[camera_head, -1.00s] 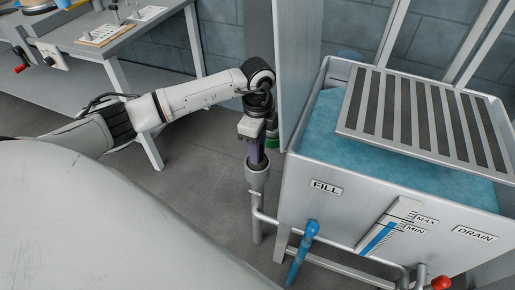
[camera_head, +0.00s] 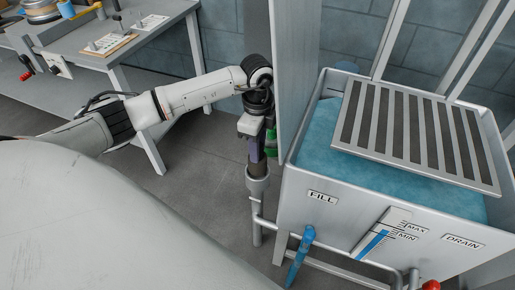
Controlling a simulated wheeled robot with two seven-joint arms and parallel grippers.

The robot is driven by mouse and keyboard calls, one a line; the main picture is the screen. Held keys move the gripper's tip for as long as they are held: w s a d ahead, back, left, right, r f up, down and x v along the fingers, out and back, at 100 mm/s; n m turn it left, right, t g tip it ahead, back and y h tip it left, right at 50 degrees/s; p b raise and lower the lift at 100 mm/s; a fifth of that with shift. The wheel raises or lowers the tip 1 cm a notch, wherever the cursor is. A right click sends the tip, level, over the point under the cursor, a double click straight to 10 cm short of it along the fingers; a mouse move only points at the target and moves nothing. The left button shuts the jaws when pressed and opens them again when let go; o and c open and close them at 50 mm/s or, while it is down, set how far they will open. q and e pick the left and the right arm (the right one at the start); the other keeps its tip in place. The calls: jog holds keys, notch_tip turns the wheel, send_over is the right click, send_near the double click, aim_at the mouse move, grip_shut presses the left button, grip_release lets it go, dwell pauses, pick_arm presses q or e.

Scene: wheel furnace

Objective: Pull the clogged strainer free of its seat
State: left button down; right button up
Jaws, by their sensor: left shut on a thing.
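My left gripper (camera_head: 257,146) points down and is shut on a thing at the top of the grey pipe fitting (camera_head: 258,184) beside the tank. A dark purple part shows at its fingers, right above the fitting's round mouth. The held thing is mostly hidden by the gripper, so I take it to be the strainer but cannot see its mesh. I cannot tell how much of it is still inside the fitting. A green part (camera_head: 271,147) shows just right of the fingers. My right gripper is not in view.
The metal tank (camera_head: 350,216) of blue liquid stands to the right, with a slatted grate (camera_head: 417,136) over it. A blue lever (camera_head: 300,255) sits below its FILL label. A tall grey panel (camera_head: 298,70) rises close right of my gripper. A workbench (camera_head: 160,38) stands back left.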

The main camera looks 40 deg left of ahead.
pick_arm(q)
jog(key=shift+r+p, duration=0.85)
jog(key=shift+r, duration=0.4)
jog(key=shift+r+p, duration=0.6)
jog(key=shift+r, duration=0.1)
